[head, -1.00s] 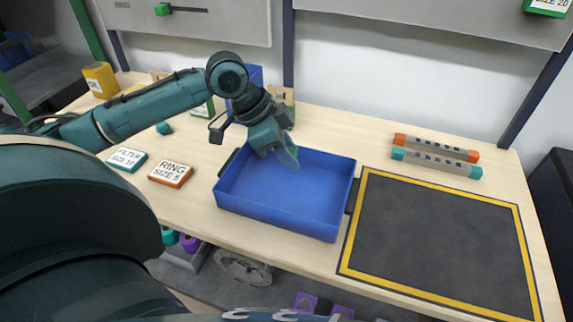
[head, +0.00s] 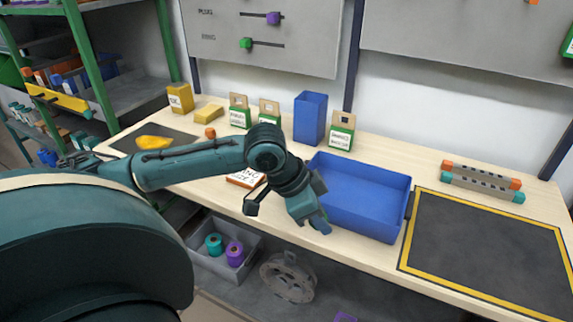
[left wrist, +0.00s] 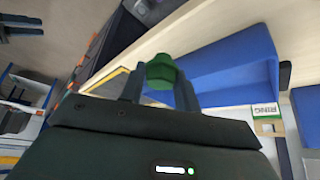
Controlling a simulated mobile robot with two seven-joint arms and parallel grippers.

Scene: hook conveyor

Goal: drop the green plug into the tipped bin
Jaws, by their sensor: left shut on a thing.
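My left gripper (head: 318,222) is shut on the green plug (left wrist: 160,72), which shows between its fingertips in the left wrist view. In the head view the plug is hidden by the gripper. The gripper is at the front left corner of a wide, open blue bin (head: 372,217), in front of its near wall in the picture. The blue bin also shows in the left wrist view (left wrist: 230,72), right of the plug. It looks empty and flat on the table; I cannot tell any tilt.
A tall blue container (head: 310,118) and small green-labelled boxes (head: 341,130) stand behind the bin. A dark mat with a yellow border (head: 490,250) lies to the right. Below the table edge, a grey bin (head: 205,262) holds teal and purple spools.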

